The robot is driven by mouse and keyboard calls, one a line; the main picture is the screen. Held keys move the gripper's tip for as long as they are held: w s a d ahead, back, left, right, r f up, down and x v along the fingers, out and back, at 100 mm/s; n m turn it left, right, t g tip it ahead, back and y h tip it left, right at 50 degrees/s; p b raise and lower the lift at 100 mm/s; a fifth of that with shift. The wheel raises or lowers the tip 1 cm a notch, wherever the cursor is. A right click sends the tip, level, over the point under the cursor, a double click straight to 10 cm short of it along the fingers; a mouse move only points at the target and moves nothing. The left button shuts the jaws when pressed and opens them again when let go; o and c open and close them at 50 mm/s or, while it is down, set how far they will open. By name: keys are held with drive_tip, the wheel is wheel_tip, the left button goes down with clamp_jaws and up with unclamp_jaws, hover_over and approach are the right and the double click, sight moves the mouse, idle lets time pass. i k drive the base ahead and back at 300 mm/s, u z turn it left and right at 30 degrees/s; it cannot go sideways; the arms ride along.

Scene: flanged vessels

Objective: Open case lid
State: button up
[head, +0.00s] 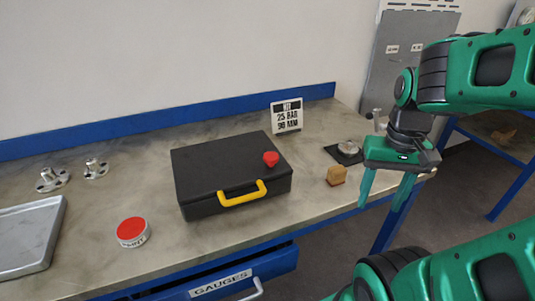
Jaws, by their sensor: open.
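The black case (225,175) lies flat on the workbench with its lid down. A yellow handle (243,194) is on its front side. A red knob (271,158) sits on the lid near the right edge. My gripper (382,207) is open and empty, with its green fingers pointing down. It is to the right of the case, near the bench's front right edge, clearly apart from the case.
A small tan block (336,175) and a dark pad with a metal part (347,150) stand between case and gripper. A sign (287,115) stands behind the case. A red-topped round container (133,231), metal flanged pieces (52,179) and a grey tray (30,237) are left. The labelled drawer (221,283) protrudes below.

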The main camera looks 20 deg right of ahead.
sight(203, 169)
drive_tip(key=u, duration=0.6)
drive_tip(key=k, duration=1.2)
drive_tip(key=z, duration=0.55)
drive_tip(key=i, duration=1)
